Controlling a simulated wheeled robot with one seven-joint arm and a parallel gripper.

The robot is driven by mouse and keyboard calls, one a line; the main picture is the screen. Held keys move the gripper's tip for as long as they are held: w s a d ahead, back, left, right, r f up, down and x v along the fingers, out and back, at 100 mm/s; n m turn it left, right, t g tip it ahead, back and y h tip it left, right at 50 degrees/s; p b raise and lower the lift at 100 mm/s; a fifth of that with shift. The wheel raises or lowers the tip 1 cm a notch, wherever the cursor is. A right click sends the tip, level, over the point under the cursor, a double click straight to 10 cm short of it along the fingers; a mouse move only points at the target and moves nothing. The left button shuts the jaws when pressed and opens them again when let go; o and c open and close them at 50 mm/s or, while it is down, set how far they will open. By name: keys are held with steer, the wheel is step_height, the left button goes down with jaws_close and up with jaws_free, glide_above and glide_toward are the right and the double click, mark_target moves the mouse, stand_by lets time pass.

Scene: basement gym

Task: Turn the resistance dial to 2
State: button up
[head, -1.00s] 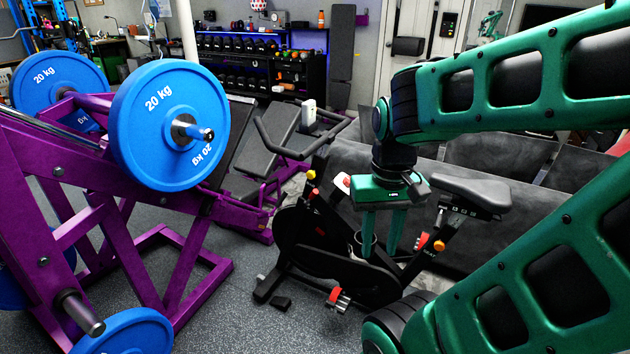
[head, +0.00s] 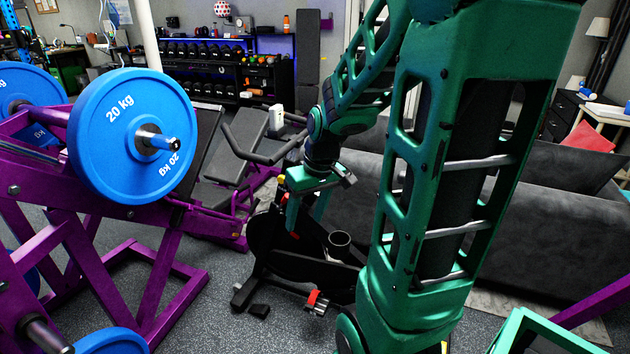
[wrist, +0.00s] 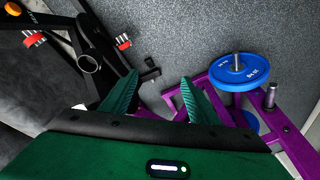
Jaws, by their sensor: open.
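The exercise bike (head: 262,262) stands on the floor in the middle of the head view, partly hidden behind my arm. A small yellow-and-red knob (head: 281,182) shows on its frame, right by my gripper; I cannot tell whether this is the resistance dial, and no dial numbers are legible. My gripper (head: 306,212) points down over the bike's frame, its fingers apart and nothing seen between them.
A purple weight machine (head: 150,300) with blue 20 kg plates (head: 105,115) stands at left. A grey sofa (head: 560,215) lies behind and right of my arm. Dark floor (head: 215,300) is free between machine and bike.

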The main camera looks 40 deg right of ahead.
steer(key=w+d+f+n+t+y, duration=0.1)
steer(key=w+d+f+t, duration=0.2)
steer(key=w, duration=0.5)
steer(key=w+d+f+t+y, duration=0.1)
steer(key=w+d+f+t, duration=0.25)
steer(key=w, duration=0.45)
steer(key=w+d+f+n+t+y, duration=0.15)
steer(key=w+d+f, duration=0.25)
steer(key=w, duration=0.4)
steer(key=s+d+f+m+t+h, duration=0.1)
steer(key=d+f+m+t+h, duration=0.3)
steer(key=d, duration=0.7)
steer(key=s+d+f+m+t+h, duration=0.1)
steer(key=d+f+m+t+h, duration=0.2)
steer(key=d+h, duration=0.5)
steer(key=w+d+y, duration=0.2)
steer(key=w+d, duration=0.4)
steer(key=w, duration=0.4)
steer(key=shift+w+f+m+g, duration=0.15)
steer(key=shift+f+m+g, duration=0.15)
steer(key=shift+m, duration=0.15)
